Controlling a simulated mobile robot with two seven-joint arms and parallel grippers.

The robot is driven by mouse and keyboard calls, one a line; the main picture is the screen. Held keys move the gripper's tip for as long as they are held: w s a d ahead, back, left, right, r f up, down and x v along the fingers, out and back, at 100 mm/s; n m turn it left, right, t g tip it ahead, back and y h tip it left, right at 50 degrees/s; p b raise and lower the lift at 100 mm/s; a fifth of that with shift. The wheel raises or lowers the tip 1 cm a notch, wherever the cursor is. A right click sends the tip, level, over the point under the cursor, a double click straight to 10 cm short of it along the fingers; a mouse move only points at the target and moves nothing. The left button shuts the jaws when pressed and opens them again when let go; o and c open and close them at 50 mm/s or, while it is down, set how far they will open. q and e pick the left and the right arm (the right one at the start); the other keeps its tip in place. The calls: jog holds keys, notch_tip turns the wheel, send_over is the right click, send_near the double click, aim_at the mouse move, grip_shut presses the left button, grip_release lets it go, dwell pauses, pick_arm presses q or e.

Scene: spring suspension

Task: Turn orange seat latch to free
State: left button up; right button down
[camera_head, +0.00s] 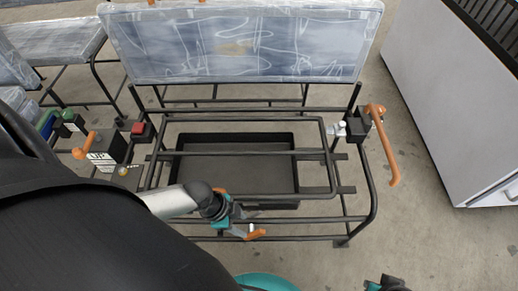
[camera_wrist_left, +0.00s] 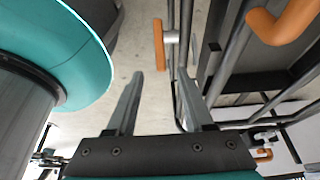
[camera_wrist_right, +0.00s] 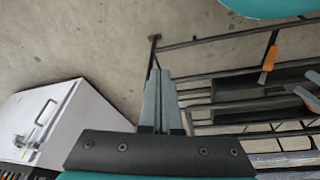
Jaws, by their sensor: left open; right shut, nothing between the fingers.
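An orange seat latch (camera_head: 256,234) sits on the front rail of the black bench frame. In the left wrist view the latch (camera_wrist_left: 158,45) is a straight orange bar on a grey pivot, just beyond the fingertips. My left gripper (camera_head: 234,225) is at the front rail beside the latch. Its fingers (camera_wrist_left: 157,85) are spread, with bare floor between them; the latch appears apart from them. My right gripper (camera_wrist_right: 158,80) is shut and empty, away from the latch (camera_wrist_right: 267,63). Only a dark part of it (camera_head: 388,284) shows at the head view's bottom edge.
The seat panel (camera_head: 240,42) stands raised behind the frame. A black tray (camera_head: 283,143) lies under the bars. Orange handles are at the right (camera_head: 381,140) and left (camera_head: 84,147) of the bench. A white cabinet (camera_head: 445,95) stands right; the front-right floor is clear.

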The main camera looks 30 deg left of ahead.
aim_at(255, 233)
pick_arm(q)
jog(key=b+x, duration=0.2)
jog(key=x, duration=0.2)
jog(key=shift+a, duration=0.1)
jog(key=b+x, duration=0.2)
jog(key=x, duration=0.1)
jog(key=shift+w+f, duration=0.1)
jog(key=shift+f, duration=0.2)
jog(key=shift+b+x, duration=0.75)
jog(key=shift+x, duration=0.1)
jog(key=shift+b+x, duration=0.55)
jog(key=shift+x, duration=0.25)
jog(key=shift+b+x, duration=0.55)
jog(key=shift+x, duration=0.25)
jog(key=shift+w+d+f+b, duration=0.1)
jog(key=shift+d+f+b, duration=0.15)
jog(key=shift+f+b, duration=0.2)
jog(key=shift+d+f, duration=0.1)
jog(key=shift+f, duration=0.25)
pick_arm(e)
jog(key=w+a+r+t+y, duration=0.5)
jog(key=a+r+t, duration=0.3)
jog(key=a+t, duration=0.2)
jog(key=shift+w+a+r+t+y, duration=0.3)
jog(key=shift+w+a+t, duration=0.05)
jog(key=shift+t, duration=0.25)
pick_arm(q)
jog(key=shift+c, duration=0.4)
